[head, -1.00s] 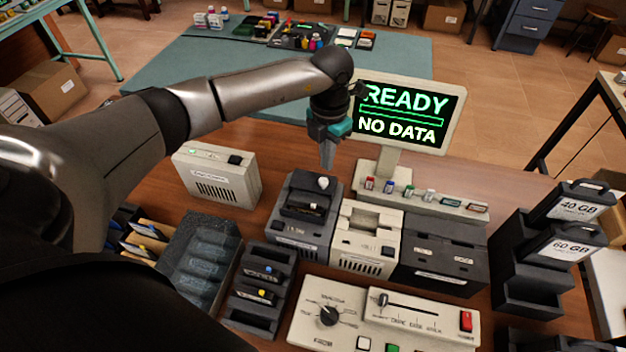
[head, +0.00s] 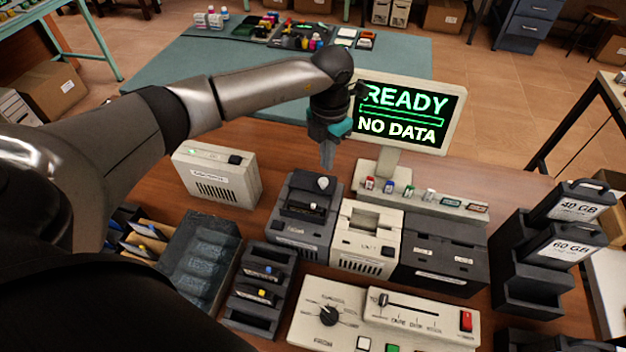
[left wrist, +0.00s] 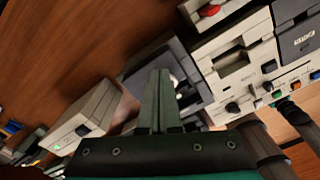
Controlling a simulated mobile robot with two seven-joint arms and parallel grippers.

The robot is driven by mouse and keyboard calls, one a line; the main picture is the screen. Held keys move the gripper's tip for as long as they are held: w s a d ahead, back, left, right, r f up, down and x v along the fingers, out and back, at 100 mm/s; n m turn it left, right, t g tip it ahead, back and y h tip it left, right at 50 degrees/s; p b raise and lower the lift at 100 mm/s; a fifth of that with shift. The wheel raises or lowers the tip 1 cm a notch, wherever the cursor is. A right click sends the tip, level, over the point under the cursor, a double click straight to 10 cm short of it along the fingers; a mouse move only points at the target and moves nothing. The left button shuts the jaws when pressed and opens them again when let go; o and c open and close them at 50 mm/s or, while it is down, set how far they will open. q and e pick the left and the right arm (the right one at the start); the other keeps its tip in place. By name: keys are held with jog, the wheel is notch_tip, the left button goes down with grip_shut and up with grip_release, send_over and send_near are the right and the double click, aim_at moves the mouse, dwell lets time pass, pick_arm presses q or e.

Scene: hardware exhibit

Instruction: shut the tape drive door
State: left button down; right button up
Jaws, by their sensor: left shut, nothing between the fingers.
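The tape drive appears to be the dark grey unit (head: 301,232) with a pale knob (head: 323,183) on its raised back part and a black recess in its top. I cannot clearly tell its door from the housing or how far it stands open. My left gripper (head: 327,158) is shut and empty, pointing down just behind and above the drive's back edge, seemingly apart from it. In the left wrist view the shut fingers (left wrist: 158,100) lie in front of the grey drive (left wrist: 190,70) and hide part of it. My right gripper is not in view.
A cream unit (head: 366,238) adjoins the drive on the right. A cream box (head: 217,178) stands to the left, with bare wood between. A monitor (head: 408,116) reading READY, NO DATA stands close right of the gripper. A control panel (head: 345,320) lies in front.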

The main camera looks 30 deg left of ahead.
aim_at(324, 179)
pick_arm(q)
jog(key=shift+f+b, duration=1.15)
jog(key=shift+f, duration=0.35)
jog(key=shift+s+d+p, duration=0.2)
jog(key=shift+s+p, duration=0.3)
jog(key=shift+s, duration=0.1)
jog(key=shift+s+d+p, duration=0.15)
jog(key=shift+s+p, duration=0.35)
jog(key=shift+s, duration=0.1)
dwell(0.5)
jog(key=shift+s+d+p, duration=0.2)
jog(key=shift+s+p, duration=0.35)
jog(key=shift+s, duration=0.25)
jog(key=shift+s+d+p, duration=0.15)
jog(key=shift+s+p, duration=0.35)
jog(key=shift+s, duration=0.25)
jog(key=shift+w, duration=0.3)
dwell(0.4)
notch_tip(324, 179, up, 7)
jog(key=p, duration=0.5)
jog(key=shift+s, duration=0.1)
dwell(0.5)
